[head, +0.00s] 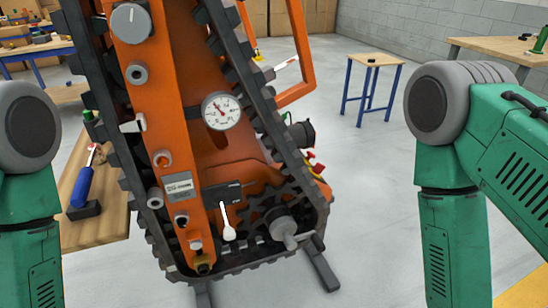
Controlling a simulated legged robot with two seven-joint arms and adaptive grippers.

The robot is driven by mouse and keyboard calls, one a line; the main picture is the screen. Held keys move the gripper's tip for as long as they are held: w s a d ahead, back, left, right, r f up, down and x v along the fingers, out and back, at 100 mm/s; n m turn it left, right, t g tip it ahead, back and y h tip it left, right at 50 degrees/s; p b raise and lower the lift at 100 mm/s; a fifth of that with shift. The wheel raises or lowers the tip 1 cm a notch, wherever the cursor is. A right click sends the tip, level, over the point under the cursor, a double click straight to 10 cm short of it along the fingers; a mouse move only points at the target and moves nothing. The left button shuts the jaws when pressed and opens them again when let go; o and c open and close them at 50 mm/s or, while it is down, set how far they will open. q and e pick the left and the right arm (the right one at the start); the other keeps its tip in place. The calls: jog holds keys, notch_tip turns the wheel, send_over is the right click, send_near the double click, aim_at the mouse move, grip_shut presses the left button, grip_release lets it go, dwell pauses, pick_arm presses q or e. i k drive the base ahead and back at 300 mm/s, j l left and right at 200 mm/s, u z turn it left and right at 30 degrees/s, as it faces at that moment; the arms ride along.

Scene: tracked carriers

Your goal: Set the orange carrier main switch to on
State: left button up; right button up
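The orange carrier (185,120) with black toothed tracks stands in front of me, filling the middle of the head view. A round grey knob (131,23) with a light mark sits at the top of its orange panel. A grey rotary handle (284,228) sits low on the right, by the track. A white-tipped lever (228,222) hangs at the lower middle, next to a dark block. I cannot tell which control is the main switch or read its setting. My green arms come down at both sides; both grippers are out of view.
A round gauge (221,111) is on the carrier. At left, a wooden table (95,222) holds a blue-handled tool (82,185). A small blue-legged table (372,62) stands behind at right. Grey floor between it and the carrier is clear. Cardboard boxes are stacked at the back.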

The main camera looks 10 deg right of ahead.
aim_at(317, 169)
jog(key=k+l, duration=0.1)
jog(key=l, duration=0.95)
jog(key=i+l+z, duration=0.15)
jog(key=z, duration=0.3)
jog(key=i+l+z, duration=0.15)
jog(key=z, duration=0.35)
jog(key=i+z, duration=0.25)
jog(key=z, duration=0.2)
jog(key=i+l, duration=0.1)
jog(key=i, duration=0.25)
jog(key=i+l, duration=0.1)
jog(key=i, duration=0.25)
jog(key=i+u, duration=0.2)
jog(key=u, duration=0.25)
jog(key=i+u, duration=0.15)
jog(key=u, duration=0.35)
jog(key=i+l+u, duration=0.2)
jog(key=u, duration=0.25)
